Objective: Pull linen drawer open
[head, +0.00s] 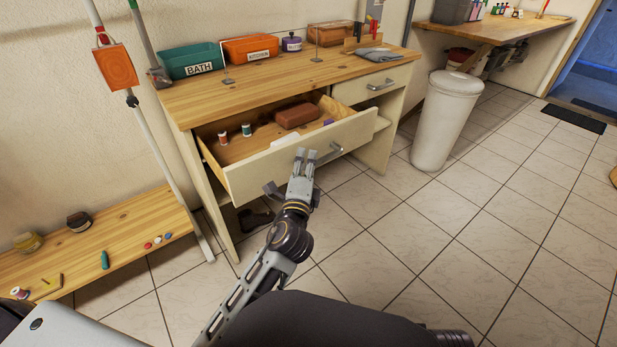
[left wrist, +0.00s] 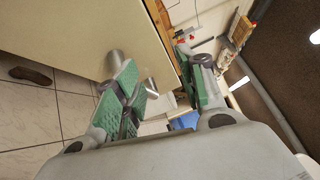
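The wide left drawer (head: 300,153) of the wooden workbench stands pulled out, its inside showing. No label can be read on it, so I cannot tell from its face that it is the linen drawer. Its metal bar handle (head: 332,152) is on the front panel and also shows in the left wrist view (left wrist: 151,88). My left gripper (head: 290,173) is at the handle, with its paired fingers overlapping the handle's left part. In the left wrist view the fingers (left wrist: 165,92) are spread apart. Whether they touch or hook the handle is unclear. My right gripper is out of view.
A brown block (head: 297,115) and small spools lie in the drawer. A smaller drawer (head: 372,83) at right is shut. A white bin (head: 446,120) stands right of the bench, a low wooden shelf (head: 125,228) at left. Tiled floor before the bench is clear at right.

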